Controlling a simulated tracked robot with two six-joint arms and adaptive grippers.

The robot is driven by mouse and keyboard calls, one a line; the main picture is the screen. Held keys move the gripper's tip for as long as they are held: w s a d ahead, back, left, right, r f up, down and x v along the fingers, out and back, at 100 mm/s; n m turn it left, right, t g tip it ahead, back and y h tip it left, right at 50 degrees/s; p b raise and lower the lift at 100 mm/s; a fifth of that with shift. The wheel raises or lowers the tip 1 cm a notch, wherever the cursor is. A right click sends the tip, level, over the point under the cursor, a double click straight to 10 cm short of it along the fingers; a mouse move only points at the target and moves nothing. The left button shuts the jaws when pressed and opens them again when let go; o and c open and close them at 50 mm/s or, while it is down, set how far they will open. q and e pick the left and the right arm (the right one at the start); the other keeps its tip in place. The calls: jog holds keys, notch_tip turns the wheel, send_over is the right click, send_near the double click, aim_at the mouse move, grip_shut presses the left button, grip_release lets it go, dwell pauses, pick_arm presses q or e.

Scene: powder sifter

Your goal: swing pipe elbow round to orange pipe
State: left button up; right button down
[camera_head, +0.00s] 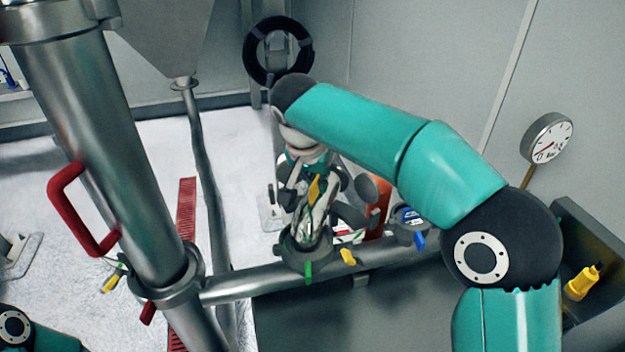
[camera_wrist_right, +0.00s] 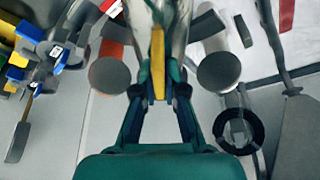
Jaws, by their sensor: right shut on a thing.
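The pipe elbow (camera_head: 322,222) is shiny metal and stands at a grey collar on the horizontal pipe, partly hidden by my gripper. My right gripper (camera_head: 315,186) reaches down over it, shut on a yellow handle at the elbow. In the right wrist view the yellow handle (camera_wrist_right: 157,50) lies between the fingertips (camera_wrist_right: 158,88), with the metal elbow (camera_wrist_right: 174,28) just beyond. An orange strip (camera_wrist_right: 108,58) shows left of the fingers. My left gripper is out of frame.
A horizontal metal pipe (camera_head: 250,284) runs below the elbow. A clamp with a blue handle (camera_head: 419,240) sits to its right. A thick steel column with a red handle (camera_head: 63,212) stands left. A gauge (camera_head: 549,138) and a yellow bottle (camera_head: 582,284) are at the right.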

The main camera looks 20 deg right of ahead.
aim_at(329, 207)
jog(key=shift+s+d+f+m, duration=0.1)
jog(key=shift+s+m, duration=0.05)
jog(key=shift+m, duration=0.15)
jog(key=shift+s+d+m+g+h, duration=0.3)
jog(key=shift+m, duration=0.4)
jog(key=shift+s+d+m+g, duration=0.25)
jog(key=shift+s+m+g, duration=0.1)
jog(key=shift+m, duration=0.55)
jog(key=shift+h, duration=0.3)
jog(key=shift+s+d+m+g+p, duration=0.2)
jog(key=shift+s+m+g+p, duration=0.15)
jog(key=shift+m, duration=0.55)
jog(key=shift+s, duration=0.1)
jog(key=shift+s+d+m, duration=0.1)
jog(key=shift+m, duration=0.3)
